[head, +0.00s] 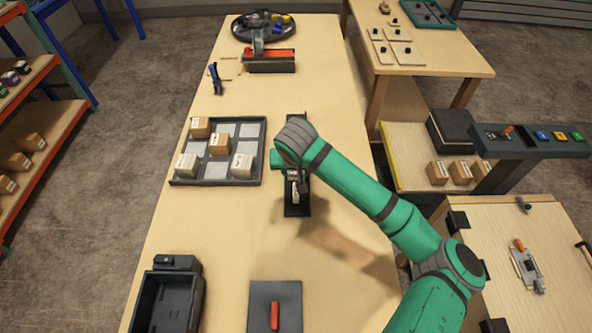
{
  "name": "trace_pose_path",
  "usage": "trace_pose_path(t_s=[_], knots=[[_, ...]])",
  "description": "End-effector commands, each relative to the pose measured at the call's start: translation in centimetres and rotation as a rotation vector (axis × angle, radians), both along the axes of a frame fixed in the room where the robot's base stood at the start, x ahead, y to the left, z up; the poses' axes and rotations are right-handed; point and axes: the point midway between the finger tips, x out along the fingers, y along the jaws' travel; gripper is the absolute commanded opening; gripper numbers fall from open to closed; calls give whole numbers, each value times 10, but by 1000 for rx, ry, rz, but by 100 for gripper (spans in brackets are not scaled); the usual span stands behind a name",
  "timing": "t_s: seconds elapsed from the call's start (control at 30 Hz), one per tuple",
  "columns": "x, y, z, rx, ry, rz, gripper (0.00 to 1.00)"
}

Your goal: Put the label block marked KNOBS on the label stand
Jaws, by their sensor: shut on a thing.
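My gripper (294,196) points down over a long dark stand (298,211), which looks like the label stand, right of the tray. It is shut on a pale thing that looks like a label block, mostly hidden by the gripper and arm. Its marking cannot be read, and I cannot tell whether it touches the stand. The grey compartment tray (263,150) holds several tan blocks with white labels: one at the back left (200,127), one in the middle (218,144), one at the front left (187,165) and one at the front right (242,165). Their labels are too small to read.
A dark bin (165,303) stands at the table's front left. A dark plate with a red bar (275,315) lies at the front. A blue-handled tool (215,78), a red-topped box (270,60) and a round tray (238,32) are farther back. The table between tray and bin is clear.

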Motion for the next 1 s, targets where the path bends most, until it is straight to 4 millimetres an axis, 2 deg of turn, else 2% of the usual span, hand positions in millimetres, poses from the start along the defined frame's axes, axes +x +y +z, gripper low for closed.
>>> trace_pose_path(t_s=[0.17,0.2,0.27,0.67,0.77,1.0], knots=[[0,0,-2,1,1,0,16],[0,0,-2,0,0,0,44],[0,0,-2,0,0,1,58],[0,0,2,0,-1,1,58],[-5,1,13,2,-2,2,58],[-23,2,56,2,-3,2,58]])
